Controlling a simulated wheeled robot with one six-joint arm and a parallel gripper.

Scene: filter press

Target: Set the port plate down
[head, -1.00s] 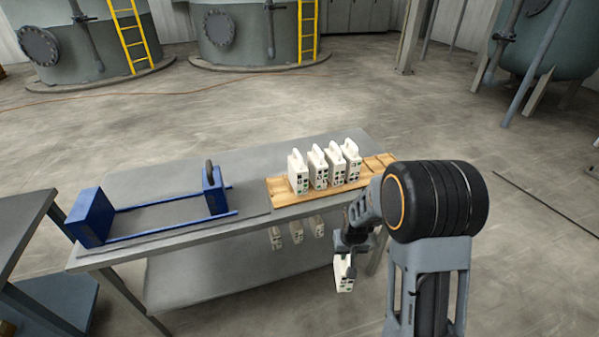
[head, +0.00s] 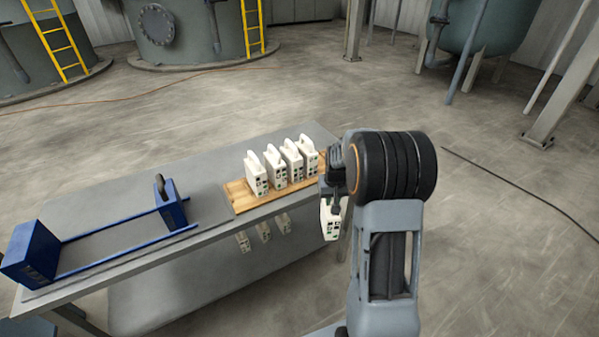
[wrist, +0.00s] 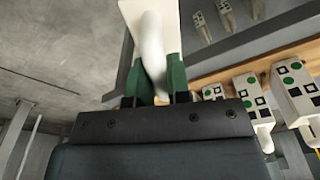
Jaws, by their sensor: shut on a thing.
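My gripper (head: 332,194) is shut on a white port plate (head: 330,222) with small black and green marks, which hangs below it at the right end of the table's front edge. In the wrist view, the green fingers (wrist: 155,80) pinch the plate's white handle (wrist: 153,45); most of the plate is out of that picture. The wooden rack (head: 240,200) lies on the table, with several similar white plates (head: 279,169) upright in a row on it. The held plate is apart from them, in front of the rack's right end. My arm hides part of that end.
The grey table (head: 215,163) also carries a blue press frame (head: 120,226) at left. Several white plates (head: 263,231) show below its front edge, over a lower shelf (head: 190,285). Open concrete floor (head: 480,220) lies to the right.

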